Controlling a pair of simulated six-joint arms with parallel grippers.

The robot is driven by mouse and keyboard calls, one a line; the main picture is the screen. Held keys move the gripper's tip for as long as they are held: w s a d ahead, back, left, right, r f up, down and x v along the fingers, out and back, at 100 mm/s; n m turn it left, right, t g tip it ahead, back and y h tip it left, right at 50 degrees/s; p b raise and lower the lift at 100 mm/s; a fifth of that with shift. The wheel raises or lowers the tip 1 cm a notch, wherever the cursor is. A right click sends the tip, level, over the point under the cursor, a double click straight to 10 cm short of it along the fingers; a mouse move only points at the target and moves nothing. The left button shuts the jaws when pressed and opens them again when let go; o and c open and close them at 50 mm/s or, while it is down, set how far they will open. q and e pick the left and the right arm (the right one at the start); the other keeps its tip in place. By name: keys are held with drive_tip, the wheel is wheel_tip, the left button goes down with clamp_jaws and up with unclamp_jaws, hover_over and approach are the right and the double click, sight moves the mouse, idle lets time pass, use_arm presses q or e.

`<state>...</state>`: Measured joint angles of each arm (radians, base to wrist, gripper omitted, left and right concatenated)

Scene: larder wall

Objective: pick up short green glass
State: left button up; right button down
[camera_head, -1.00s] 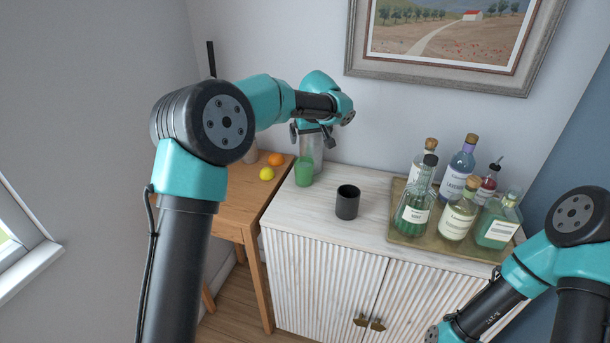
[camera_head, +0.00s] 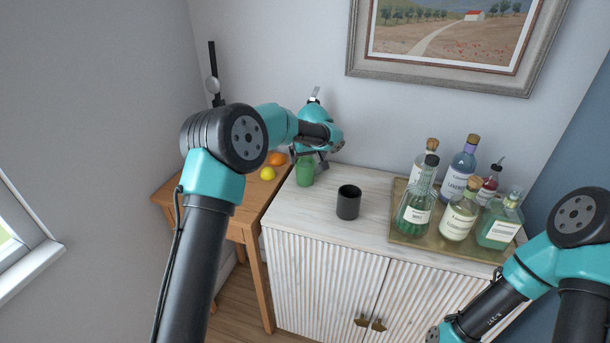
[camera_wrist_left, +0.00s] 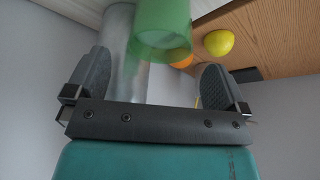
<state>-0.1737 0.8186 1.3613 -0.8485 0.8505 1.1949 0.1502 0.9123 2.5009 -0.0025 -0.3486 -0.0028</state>
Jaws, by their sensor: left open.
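The short green glass (camera_head: 304,174) stands upright at the back left corner of the white cabinet top. My left gripper (camera_head: 309,160) is open, just above and behind it in the head view. In the left wrist view the green glass (camera_wrist_left: 162,30) shows beyond the two spread fingers (camera_wrist_left: 155,78), in line with the space between them. A grey, shiny cylinder (camera_wrist_left: 117,50) stands right beside the glass there, nearer the left finger. It is mostly hidden behind my gripper in the head view. My right gripper is out of view; only its arm shows.
A black cup (camera_head: 348,203) stands right of the glass on the cabinet (camera_head: 320,225). A tray (camera_head: 408,238) of several bottles is further right. A lemon (camera_head: 268,174) and an orange (camera_head: 277,158) lie on the wooden table (camera_head: 240,215) to the left.

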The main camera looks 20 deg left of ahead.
sight(305, 161)
use_arm(q)
drive_tip(key=shift+x, duration=2.6)
drive_tip(key=c, duration=1.3)
drive_tip(key=shift+o, duration=0.2)
drive_tip(key=shift+r, duration=0.35)
